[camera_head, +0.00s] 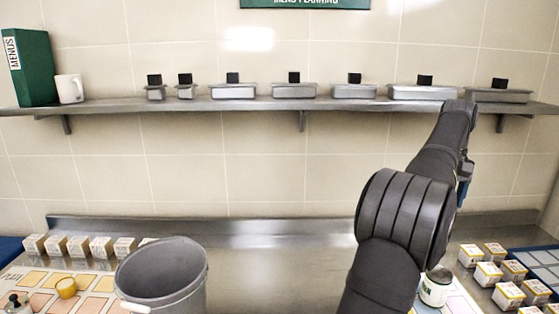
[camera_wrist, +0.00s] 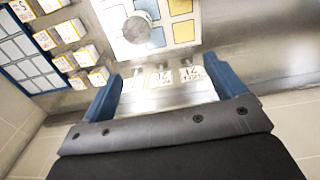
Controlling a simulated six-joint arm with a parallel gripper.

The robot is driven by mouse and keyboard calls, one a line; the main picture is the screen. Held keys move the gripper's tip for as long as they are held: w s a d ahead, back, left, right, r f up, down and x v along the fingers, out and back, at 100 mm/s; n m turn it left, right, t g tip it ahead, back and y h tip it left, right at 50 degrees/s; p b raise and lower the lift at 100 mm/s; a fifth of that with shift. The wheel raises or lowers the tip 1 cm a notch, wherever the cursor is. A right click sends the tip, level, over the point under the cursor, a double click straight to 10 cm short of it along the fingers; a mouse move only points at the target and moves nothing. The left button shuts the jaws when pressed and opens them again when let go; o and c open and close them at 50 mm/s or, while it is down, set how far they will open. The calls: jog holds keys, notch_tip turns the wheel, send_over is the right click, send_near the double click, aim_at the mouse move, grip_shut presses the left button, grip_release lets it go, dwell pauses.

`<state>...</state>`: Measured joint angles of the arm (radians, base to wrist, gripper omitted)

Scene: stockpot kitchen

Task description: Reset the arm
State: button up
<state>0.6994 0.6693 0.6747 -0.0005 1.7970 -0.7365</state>
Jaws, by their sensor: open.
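My arm rises on the right side of the head view, extended up toward the shelf, and hides part of the counter and wall behind it. My gripper shows in the wrist view (camera_wrist: 166,88) as two blue fingers spread wide apart, with nothing held between them. Beyond the fingers, small white lettered boxes (camera_wrist: 188,75) lie in the line of sight on the metal counter.
A grey bucket (camera_head: 163,270) stands front left, near white boxes (camera_head: 78,246) and a yellow cup (camera_head: 66,288). A white jar (camera_head: 435,287) and more boxes (camera_head: 488,274) stand right. The shelf (camera_head: 270,104) holds lidded pans, a mug (camera_head: 69,88) and a green binder (camera_head: 32,68).

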jog(key=shift+w+a, duration=0.85)
jog(key=shift+a, duration=0.2)
jog(key=shift+o, duration=0.4)
